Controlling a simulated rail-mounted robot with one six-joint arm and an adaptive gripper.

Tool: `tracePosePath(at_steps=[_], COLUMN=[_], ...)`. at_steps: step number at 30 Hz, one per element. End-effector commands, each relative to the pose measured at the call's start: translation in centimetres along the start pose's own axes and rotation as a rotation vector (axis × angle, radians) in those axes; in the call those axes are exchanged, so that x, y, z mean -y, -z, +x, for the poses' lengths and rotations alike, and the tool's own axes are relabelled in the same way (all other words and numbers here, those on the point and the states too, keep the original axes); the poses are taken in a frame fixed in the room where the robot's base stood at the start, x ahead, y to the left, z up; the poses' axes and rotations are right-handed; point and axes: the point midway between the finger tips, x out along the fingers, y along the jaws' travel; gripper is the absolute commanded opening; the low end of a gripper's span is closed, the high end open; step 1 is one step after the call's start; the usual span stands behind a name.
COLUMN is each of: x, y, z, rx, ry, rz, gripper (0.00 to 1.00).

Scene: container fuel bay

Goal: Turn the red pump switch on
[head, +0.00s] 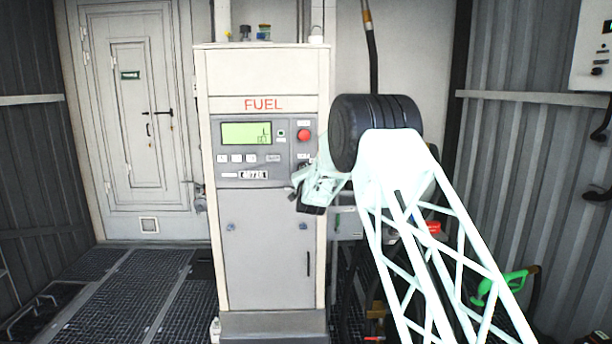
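The fuel pump (266,240) is a tall pale cabinet with a grey control panel and a green display (246,133). A round red knob (303,135) sits at the upper right of this panel, in plain view. My gripper (299,190) is in front of the pump's right edge, below the red knob and apart from it in the picture. It covers the panel's lower right corner, so any switch there is partly hidden. The fingers are small and seen at an angle; I cannot tell whether they are open or shut.
Small bottles and jars (263,32) stand on the pump's top. A hose (371,50) hangs behind my arm. A green nozzle (503,286) is at the lower right. A grey control box (596,45) is on the right wall. The grated floor (125,295) at left is mostly clear.

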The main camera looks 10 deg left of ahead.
Motion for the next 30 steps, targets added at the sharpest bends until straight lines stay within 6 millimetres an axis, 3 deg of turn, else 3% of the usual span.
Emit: tracePosePath(at_steps=[15,30], x=[-0.25,-0.33], y=[-0.04,-0.07], z=[0.01,0.01], rx=[0.000,0.000], ry=[0.000,0.001], rz=[0.359,0.465], gripper=[0.00,0.00])
